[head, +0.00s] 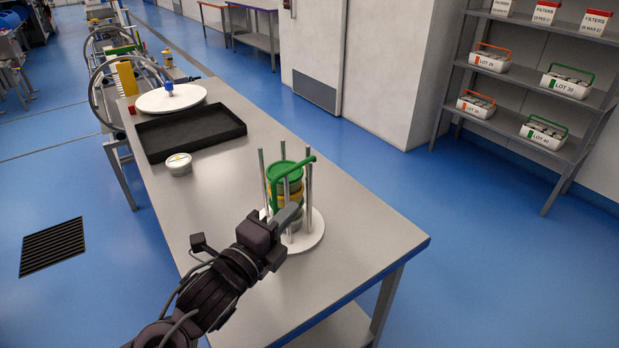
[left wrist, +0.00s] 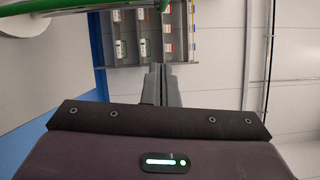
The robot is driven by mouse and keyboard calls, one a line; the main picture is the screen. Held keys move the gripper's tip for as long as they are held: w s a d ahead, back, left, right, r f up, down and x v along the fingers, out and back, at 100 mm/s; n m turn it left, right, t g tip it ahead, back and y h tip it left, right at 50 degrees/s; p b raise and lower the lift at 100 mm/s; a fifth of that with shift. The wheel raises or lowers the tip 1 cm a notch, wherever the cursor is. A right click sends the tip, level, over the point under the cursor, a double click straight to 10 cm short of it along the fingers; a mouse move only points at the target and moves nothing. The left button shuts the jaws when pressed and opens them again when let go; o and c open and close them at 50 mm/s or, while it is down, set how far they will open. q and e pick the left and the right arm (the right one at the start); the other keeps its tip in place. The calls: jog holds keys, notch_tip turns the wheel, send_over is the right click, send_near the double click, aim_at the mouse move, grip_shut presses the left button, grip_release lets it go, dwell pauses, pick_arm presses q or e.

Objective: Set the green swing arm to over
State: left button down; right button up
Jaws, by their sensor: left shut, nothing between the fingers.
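The green swing arm (head: 298,167) is a rounded bar at the top of a carrier of upright metal posts. It slants along the front right side of the green top (head: 281,169) of the tub stack; I cannot tell whether it lies over the stack. Yellow tubs (head: 291,201) show below, partly hidden by posts. The carrier has a round white base (head: 315,232). My left gripper (head: 294,209) is shut and empty, in front of the carrier and lower than the arm in the picture. In the left wrist view its fingers (left wrist: 158,72) are together, with a green bar (left wrist: 85,5) at upper left.
The carrier stands near the table's (head: 370,235) front right end. A small round tub (head: 179,164), a black tray (head: 190,132) and a white disc (head: 171,98) lie farther back. Shelves (head: 500,75) with lot boxes stand at right, beyond open floor.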

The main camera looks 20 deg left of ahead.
pick_arm(q)
jog(key=w+a+p, duration=0.1)
jog(key=w+p, duration=0.3)
jog(key=w, duration=0.6)
jog(key=shift+r+p, duration=0.35)
jog(key=shift+p, duration=0.05)
pick_arm(e)
jog(key=r, duration=0.5)
jog(key=shift+w+a+r, duration=0.1)
jog(key=shift+w, duration=0.1)
pick_arm(q)
jog(key=shift+w+a, duration=0.1)
jog(key=shift+w, duration=0.05)
